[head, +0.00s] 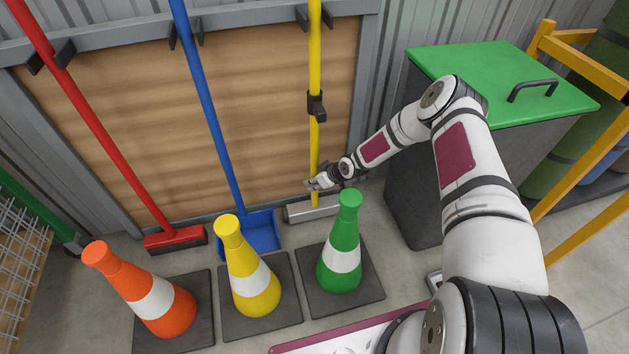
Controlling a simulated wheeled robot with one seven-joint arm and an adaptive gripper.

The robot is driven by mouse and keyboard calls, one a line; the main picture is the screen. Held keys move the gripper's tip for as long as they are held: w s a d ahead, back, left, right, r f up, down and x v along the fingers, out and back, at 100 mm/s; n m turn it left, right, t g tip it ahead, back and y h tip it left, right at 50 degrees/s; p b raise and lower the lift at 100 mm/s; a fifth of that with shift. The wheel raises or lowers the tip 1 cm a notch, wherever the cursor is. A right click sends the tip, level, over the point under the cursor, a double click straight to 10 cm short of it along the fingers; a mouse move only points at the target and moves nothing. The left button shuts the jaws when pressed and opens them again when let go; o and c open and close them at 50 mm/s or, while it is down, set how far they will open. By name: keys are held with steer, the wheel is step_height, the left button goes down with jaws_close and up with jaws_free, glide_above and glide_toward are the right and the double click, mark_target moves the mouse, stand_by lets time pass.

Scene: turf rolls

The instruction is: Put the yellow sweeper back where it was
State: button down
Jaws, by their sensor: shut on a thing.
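The yellow sweeper (314,60) stands upright in the head view, against the wooden panel at the right end of the rail. Its grey head (311,212) is at the floor by the wall, partly hidden behind the green cone. A dark clip or grip (316,104) sits on its handle. The top of the handle is out of the picture. My gripper (314,184) is shut on the lower part of the yellow handle, a little above the head. Whether the head touches the floor is hard to tell.
A red sweeper (95,120) and a blue one (207,105) lean on the rail (110,37) to the left. Orange (140,290), yellow (247,272) and green (341,250) cones stand in front. A green-lidded bin (490,80) is close on the right.

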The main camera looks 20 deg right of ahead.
steer(key=shift+w+f, duration=0.1)
steer(key=shift+f, duration=0.4)
stand_by(0.8)
steer(key=c, duration=1.4)
jaws_free()
steer(key=shift+o, duration=0.5)
steer(key=shift+f, duration=0.1)
steer(key=v, duration=1.2)
